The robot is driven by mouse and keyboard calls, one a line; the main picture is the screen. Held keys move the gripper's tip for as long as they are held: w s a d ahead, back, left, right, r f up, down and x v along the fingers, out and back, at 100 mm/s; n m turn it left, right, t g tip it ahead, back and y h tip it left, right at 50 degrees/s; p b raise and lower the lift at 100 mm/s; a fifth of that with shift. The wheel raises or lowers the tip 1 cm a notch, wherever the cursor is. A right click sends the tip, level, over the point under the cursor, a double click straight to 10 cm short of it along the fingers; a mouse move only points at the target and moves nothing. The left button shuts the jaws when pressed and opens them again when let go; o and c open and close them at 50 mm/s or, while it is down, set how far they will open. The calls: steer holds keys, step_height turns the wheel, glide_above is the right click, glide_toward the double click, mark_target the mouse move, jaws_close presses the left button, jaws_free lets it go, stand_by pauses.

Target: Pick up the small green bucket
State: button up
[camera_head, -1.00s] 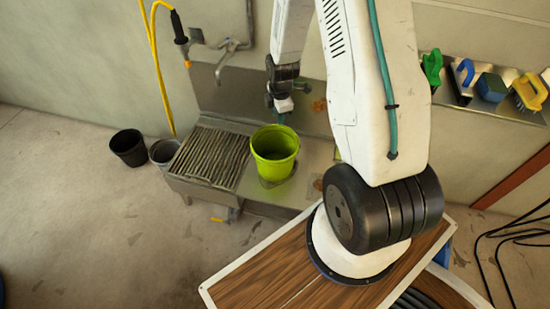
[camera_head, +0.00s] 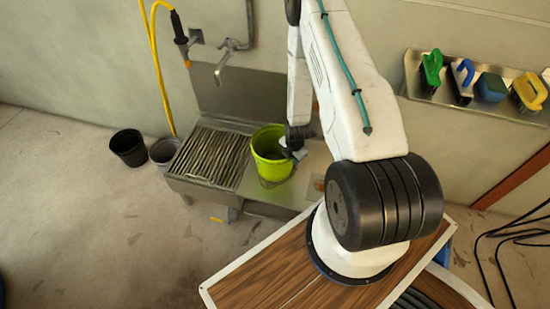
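The small green bucket (camera_head: 267,158) stands upright on the flat steel surface to the right of the sink grate. My gripper (camera_head: 294,155) is at the bucket's right rim, at the end of my white arm. The fingers are small and partly hidden by the wrist and the bucket. I cannot tell whether they are open or closed on the rim.
A steel sink unit with a slatted grate (camera_head: 209,155) is left of the bucket, with a tap (camera_head: 222,70) above it. A black bucket (camera_head: 128,147) and a grey bucket (camera_head: 164,151) stand on the floor. A wall shelf (camera_head: 480,98) holds several brushes.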

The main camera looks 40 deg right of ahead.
steer(key=shift+w+f, duration=0.2)
steer(key=shift+f, duration=0.8)
steer(key=shift+c, duration=0.2)
jaws_close()
stand_by(0.5)
